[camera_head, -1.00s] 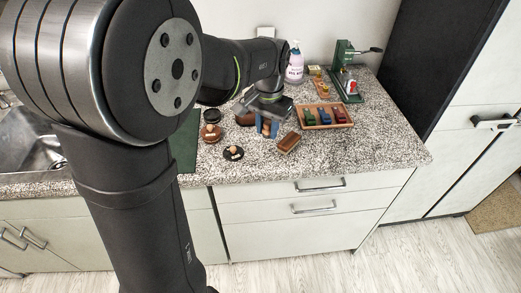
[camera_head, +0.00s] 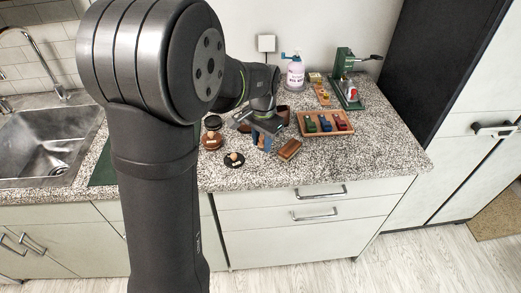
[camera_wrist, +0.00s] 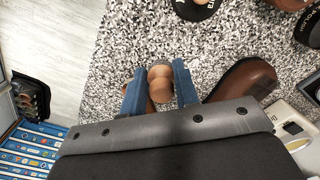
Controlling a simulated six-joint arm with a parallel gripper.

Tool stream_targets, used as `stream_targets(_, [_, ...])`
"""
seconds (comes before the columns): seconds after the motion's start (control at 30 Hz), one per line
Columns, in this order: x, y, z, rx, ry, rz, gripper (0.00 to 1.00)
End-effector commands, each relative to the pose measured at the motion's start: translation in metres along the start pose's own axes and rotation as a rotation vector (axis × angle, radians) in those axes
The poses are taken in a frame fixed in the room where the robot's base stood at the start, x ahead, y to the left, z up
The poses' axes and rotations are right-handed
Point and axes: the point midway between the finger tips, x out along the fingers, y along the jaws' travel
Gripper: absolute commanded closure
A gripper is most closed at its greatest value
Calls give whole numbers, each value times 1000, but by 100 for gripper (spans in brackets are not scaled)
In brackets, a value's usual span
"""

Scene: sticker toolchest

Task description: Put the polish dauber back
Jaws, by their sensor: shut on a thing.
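My gripper (camera_head: 262,141) has blue fingers and is low over the counter, behind the wooden block-like brush. In the wrist view the fingers (camera_wrist: 160,92) are closed on the polish dauber (camera_wrist: 160,82), a small piece with a rounded wooden handle. The dauber's lower end is hidden, so I cannot tell whether it touches the counter. Brown and black round tins (camera_head: 212,140) stand farther left.
The brown brush (camera_head: 289,149) lies just right of the gripper. A wooden tray (camera_head: 348,131) with several coloured pieces, a pump bottle (camera_head: 295,73) and a green press (camera_head: 346,80) stand farther right and back. A brown rounded object (camera_wrist: 243,78) is close beside the right finger.

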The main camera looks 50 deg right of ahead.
Motion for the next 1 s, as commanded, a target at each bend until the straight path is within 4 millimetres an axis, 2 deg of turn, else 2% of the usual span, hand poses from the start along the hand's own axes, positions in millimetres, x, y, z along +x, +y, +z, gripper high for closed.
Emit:
stream_targets(0.17, [9, -6, 0, 0, -1, 0, 93])
stream_targets(0.4, [41, -5, 0, 0, -2, 1, 93])
stream_targets(0.77, [46, -5, 0, 0, 0, 0, 93])
stream_targets(0.8, [46, -5, 0, 0, 0, 0, 70])
stream_targets(0.9, [46, -5, 0, 0, 1, 0, 50])
stream_targets(1.0, [46, -5, 0, 0, 1, 0, 50])
